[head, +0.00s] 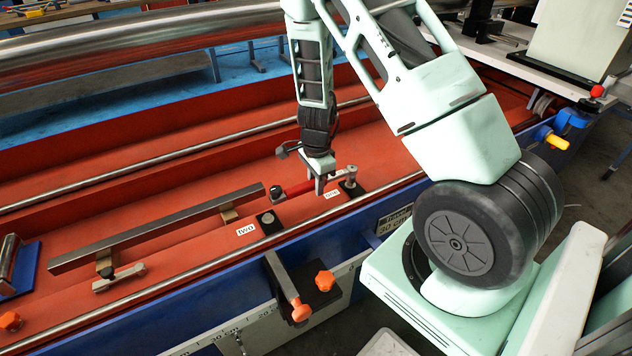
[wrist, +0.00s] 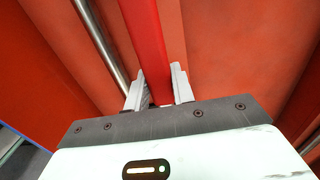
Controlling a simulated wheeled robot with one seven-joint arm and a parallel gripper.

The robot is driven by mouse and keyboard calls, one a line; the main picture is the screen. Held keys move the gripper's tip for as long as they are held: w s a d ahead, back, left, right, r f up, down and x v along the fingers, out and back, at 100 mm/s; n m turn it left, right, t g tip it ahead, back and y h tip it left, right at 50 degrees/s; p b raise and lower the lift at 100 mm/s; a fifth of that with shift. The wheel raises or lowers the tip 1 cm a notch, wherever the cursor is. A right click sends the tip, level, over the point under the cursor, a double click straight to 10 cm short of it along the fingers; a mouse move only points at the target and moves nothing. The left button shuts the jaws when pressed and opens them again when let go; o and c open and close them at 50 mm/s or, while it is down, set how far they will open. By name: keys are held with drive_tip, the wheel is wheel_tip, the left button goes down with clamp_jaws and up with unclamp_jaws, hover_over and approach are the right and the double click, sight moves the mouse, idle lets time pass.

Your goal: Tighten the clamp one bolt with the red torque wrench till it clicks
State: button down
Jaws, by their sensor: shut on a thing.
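My gripper (head: 319,183) points down and is shut on the red torque wrench (head: 298,189). In the wrist view the wrench's red handle (wrist: 146,35) runs up the picture from between the two pale fingers (wrist: 158,92). In the head view the wrench lies nearly level, low over the red bed. Its far end reaches right to the clamp one bolt (head: 350,175), a grey upright post on a black block. Whether the wrench's head is seated on the bolt is too small to tell. The label by this block (head: 331,194) is hard to read.
A second black block with a round grey top (head: 267,217) sits left, beside a label "two" (head: 245,229). A long grey bar (head: 160,229) lies farther left. A steel rod (head: 200,272) runs along the near edge. An orange-knobbed bracket (head: 290,290) hangs on the front.

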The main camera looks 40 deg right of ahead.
drive_tip(key=shift+f+b, duration=0.45)
drive_tip(key=shift+f, duration=0.2)
drive_tip(key=shift+r, duration=0.1)
drive_tip(key=shift+w+d+r+m+p, duration=0.15)
drive_tip(key=shift+w+m+p, duration=0.25)
drive_tip(key=shift+p, duration=0.3)
drive_tip(key=w+d+m+p, duration=0.5)
drive_tip(key=w+m+p, duration=0.1)
drive_tip(key=m+p, duration=0.2)
drive_tip(key=shift+d+f, duration=0.15)
drive_tip(key=shift+f, duration=0.1)
idle(0.6)
